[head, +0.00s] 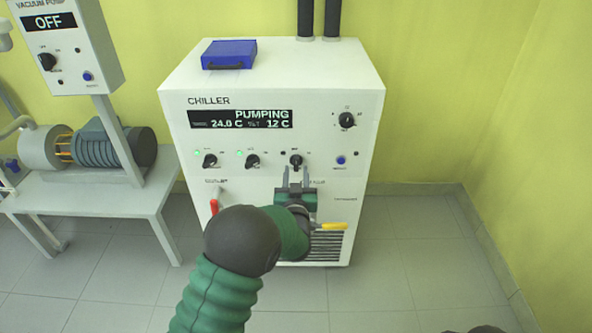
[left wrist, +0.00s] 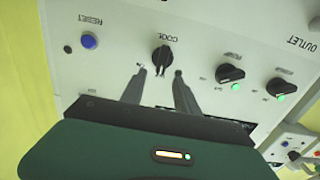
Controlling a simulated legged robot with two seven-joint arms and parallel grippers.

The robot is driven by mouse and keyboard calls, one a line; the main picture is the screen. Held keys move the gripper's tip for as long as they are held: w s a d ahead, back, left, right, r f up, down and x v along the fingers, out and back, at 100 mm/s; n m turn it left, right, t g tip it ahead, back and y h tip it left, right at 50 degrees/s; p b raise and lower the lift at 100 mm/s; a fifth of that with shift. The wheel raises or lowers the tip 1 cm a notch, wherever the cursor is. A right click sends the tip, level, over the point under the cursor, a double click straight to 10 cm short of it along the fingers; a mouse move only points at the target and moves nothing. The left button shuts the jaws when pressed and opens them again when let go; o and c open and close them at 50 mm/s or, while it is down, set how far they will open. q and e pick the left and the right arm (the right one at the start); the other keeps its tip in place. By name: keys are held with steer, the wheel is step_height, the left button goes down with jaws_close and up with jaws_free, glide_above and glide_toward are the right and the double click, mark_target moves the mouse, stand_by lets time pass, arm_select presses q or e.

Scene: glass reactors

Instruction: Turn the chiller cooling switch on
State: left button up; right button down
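The white chiller (head: 345,97) stands against the yellow wall, its display (head: 240,119) reading PUMPING, 24.0 C and 12 C. Its black cooling switch (head: 296,160) is the third knob in the lower row; in the left wrist view the knob marked COOL (left wrist: 162,57) points roughly up and down the picture. No lit lamp shows beside it. My left gripper (head: 296,172) is open just below this knob. In the left wrist view its fingertips (left wrist: 160,73) are apart, with the knob just beyond the gap, not visibly gripped. My right gripper is not in view.
Two neighbouring knobs (head: 210,160) (head: 252,160) have lit green lamps. A blue button (head: 341,160) is to the right. Red (head: 214,207) and yellow (head: 330,227) handles stick out below. A blue case (head: 229,54) lies on top. A vacuum pump table (head: 95,200) stands left.

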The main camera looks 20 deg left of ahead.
mark_target(296, 161)
arm_select(q)
steer(key=x, duration=0.4)
steer(key=shift+w+a+b, duration=0.15)
steer(key=shift+w+b, duration=0.1)
steer(key=shift+b, duration=0.15)
jaws_close()
